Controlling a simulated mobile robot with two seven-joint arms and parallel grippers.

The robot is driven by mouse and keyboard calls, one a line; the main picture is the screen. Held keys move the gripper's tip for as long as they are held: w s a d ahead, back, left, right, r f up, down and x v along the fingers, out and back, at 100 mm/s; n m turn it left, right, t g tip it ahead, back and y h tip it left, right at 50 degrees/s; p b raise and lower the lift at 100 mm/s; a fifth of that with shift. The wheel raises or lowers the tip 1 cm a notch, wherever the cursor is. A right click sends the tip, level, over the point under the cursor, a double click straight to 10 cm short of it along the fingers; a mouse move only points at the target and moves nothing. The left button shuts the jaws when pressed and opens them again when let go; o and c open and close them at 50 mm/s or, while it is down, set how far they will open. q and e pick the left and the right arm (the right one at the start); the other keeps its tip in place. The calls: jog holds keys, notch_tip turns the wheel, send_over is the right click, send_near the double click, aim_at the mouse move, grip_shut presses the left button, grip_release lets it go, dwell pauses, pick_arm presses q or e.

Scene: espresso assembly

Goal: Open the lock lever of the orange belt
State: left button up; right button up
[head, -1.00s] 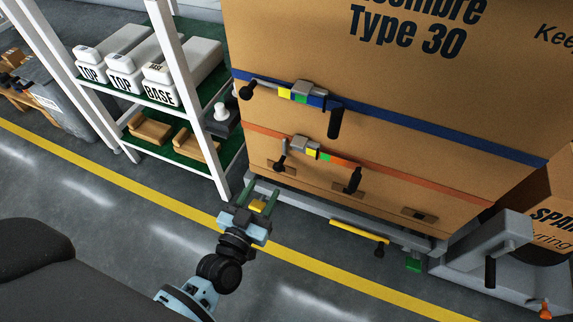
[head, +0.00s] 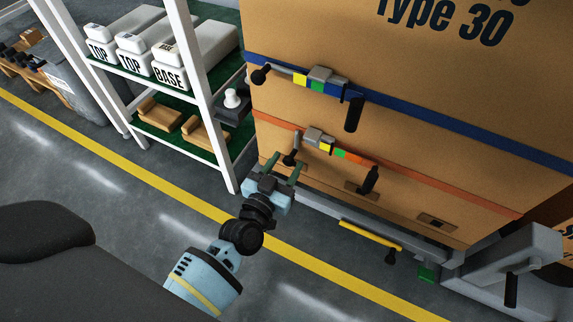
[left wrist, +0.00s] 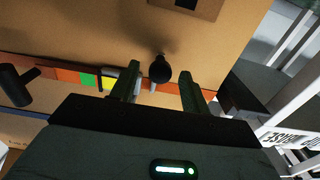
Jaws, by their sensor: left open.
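The orange belt (head: 424,190) runs around the large cardboard box. Its grey buckle (head: 318,137) has yellow and green marks beside it. A lever with a black knob (head: 289,160) is at the buckle's left end, and a black handle (head: 369,180) hangs to the right. My left gripper (head: 284,167) is open and empty, with its fingers pointing at the box by the knob. In the left wrist view, the black knob (left wrist: 160,70) shows between the two open fingers; I cannot tell whether they touch it. My right gripper is not in view.
A blue belt (head: 430,122) with a similar buckle and black handle (head: 354,113) crosses the box above. A white shelf (head: 214,130) with labelled parts stands at the left. A yellow bar (head: 370,234) lies below the box. The floor in front is clear.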

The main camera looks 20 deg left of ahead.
pick_arm(q)
jog(key=shift+w, duration=0.35)
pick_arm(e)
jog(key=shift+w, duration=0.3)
pick_arm(q)
jog(key=c, duration=0.9)
grip_shut()
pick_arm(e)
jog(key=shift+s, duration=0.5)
